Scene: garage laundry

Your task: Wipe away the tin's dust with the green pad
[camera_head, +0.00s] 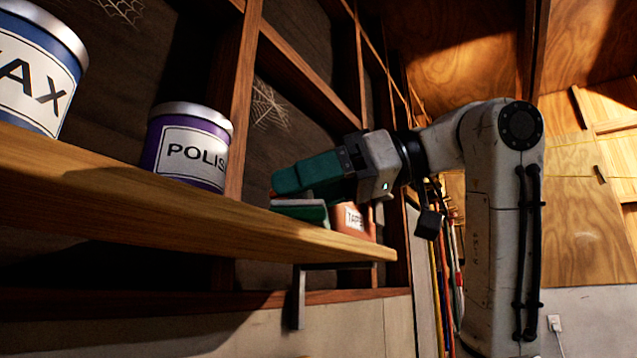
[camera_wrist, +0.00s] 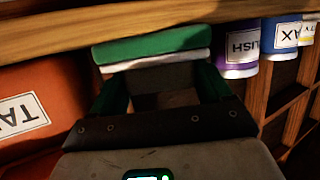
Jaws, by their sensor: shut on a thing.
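My gripper (camera_head: 290,178) has teal fingers and hovers above the right part of the wooden shelf. It is shut on the green pad (camera_head: 308,214), a flat block with a pale layer, seen just below the fingers. In the wrist view the pad (camera_wrist: 160,44) lies across the fingertips; how the fingers grip it is partly hidden. A purple tin labelled POLISH (camera_head: 190,150) stands upright on the shelf left of my gripper, apart from the pad. It also shows in the wrist view (camera_wrist: 238,50). A blue tin labelled WAX (camera_head: 40,70) stands further left. I cannot make out dust on either.
An orange box labelled TAPE (camera_head: 352,220) stands on the shelf (camera_head: 170,208) beside and behind the pad, close to my gripper. Wooden uprights and cobwebs are behind the shelf. The shelf looks clear between the purple tin and the pad.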

